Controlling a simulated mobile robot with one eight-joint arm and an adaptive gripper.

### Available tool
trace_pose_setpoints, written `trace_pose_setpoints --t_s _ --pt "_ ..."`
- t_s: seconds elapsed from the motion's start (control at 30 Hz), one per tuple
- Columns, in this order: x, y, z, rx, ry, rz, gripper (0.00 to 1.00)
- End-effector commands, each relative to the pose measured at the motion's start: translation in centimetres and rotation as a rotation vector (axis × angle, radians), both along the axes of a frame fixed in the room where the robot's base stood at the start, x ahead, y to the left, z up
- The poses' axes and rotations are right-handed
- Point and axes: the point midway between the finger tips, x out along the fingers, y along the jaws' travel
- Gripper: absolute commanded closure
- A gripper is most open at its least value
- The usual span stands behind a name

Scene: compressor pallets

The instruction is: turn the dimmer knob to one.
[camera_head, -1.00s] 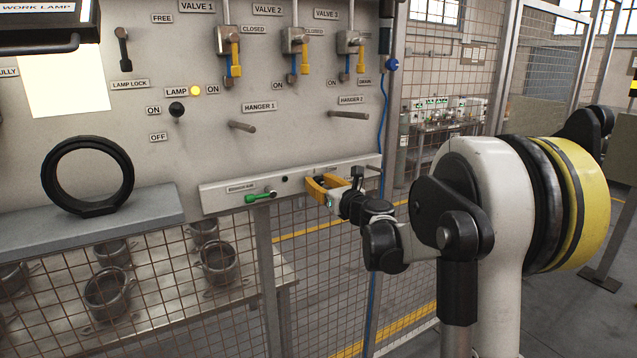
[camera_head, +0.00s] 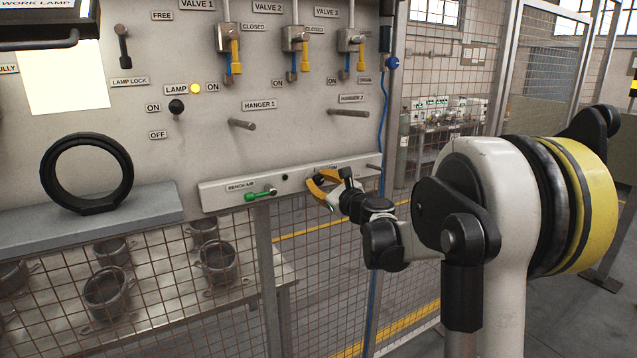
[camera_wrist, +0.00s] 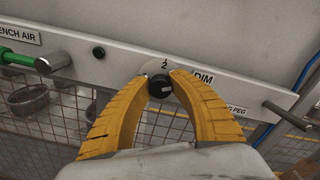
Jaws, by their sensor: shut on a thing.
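The dimmer knob (camera_wrist: 160,86) is a small black knob on the light rail, beside the DIM label (camera_wrist: 203,77). A pale dial plate with a "2" (camera_wrist: 164,65) shows just above it in the wrist view. My gripper (camera_wrist: 162,82) has its two yellow fingers around the knob, one on each side, shut on it. In the head view my gripper (camera_head: 318,184) is at the right part of the rail, and its fingers mostly hide the knob. The knob's pointer mark is too small to read.
The green bench air handle (camera_head: 260,195) is left of my gripper on the rail (camera_head: 222,197); a small black button (camera_wrist: 99,52) lies between. A peg (camera_wrist: 278,109) sticks out at right. Hanger 2 (camera_head: 348,113) juts out above. A blue hose (camera_head: 381,130) hangs at right.

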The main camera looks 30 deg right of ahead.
Motion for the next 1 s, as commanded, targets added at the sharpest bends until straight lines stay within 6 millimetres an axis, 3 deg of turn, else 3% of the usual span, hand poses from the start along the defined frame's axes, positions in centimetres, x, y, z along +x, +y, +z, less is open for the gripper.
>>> trace_pose_setpoints --t_s 1.0 --pt "0.02 0.11 -0.06 -0.963 -0.034 0.000 1.00"
